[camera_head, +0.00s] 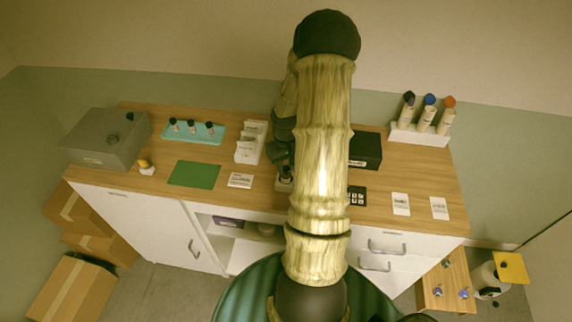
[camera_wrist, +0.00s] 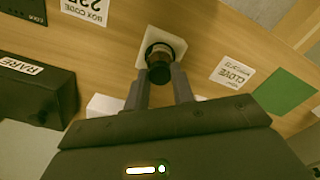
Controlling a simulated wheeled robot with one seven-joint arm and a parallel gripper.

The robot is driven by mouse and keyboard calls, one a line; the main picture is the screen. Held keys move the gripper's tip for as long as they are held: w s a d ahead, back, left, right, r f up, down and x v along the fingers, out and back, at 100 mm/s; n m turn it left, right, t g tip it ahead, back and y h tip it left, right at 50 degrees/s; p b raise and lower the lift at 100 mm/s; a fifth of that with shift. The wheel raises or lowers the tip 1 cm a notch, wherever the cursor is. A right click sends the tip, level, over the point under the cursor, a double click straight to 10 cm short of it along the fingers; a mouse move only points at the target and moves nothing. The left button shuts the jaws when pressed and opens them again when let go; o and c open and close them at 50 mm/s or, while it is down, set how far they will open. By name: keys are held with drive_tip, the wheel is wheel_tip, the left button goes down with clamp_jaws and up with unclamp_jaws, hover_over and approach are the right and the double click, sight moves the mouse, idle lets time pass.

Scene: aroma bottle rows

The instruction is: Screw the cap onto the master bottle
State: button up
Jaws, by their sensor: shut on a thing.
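A small dark amber bottle (camera_wrist: 160,52) stands on a white square pad (camera_wrist: 146,46) in the wrist view. My gripper (camera_wrist: 160,80) comes down over it, with its two fingers closed on a dark cap (camera_wrist: 160,74) at the bottle's top. The cap lines up with the bottle, but I cannot tell whether the threads are engaged. In the head view my arm hides most of this spot. Only the pad (camera_head: 284,187) and a little of the dark bottle show beside my arm.
A green mat (camera_head: 194,174) and a white card (camera_head: 240,180) lie left of the pad. A white box (camera_head: 250,142) stands behind it and a black box (camera_head: 366,150) to the right. A teal tray (camera_head: 190,138) with small bottles and a grey case (camera_head: 105,145) are further left.

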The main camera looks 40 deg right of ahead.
drive_tip(key=m+b, duration=0.1)
drive_tip(key=m, duration=0.3)
drive_tip(key=shift+f, duration=0.1)
drive_tip(key=m, duration=0.5)
drive_tip(key=shift+b, duration=0.4)
drive_tip(key=m, duration=0.5)
drive_tip(key=shift+p, duration=0.35)
drive_tip(key=m+p, duration=0.1)
drive_tip(key=m, duration=0.3)
drive_tip(key=shift+m, duration=0.3)
drive_tip(key=o, duration=0.9)
drive_tip(key=shift+c, duration=0.2)
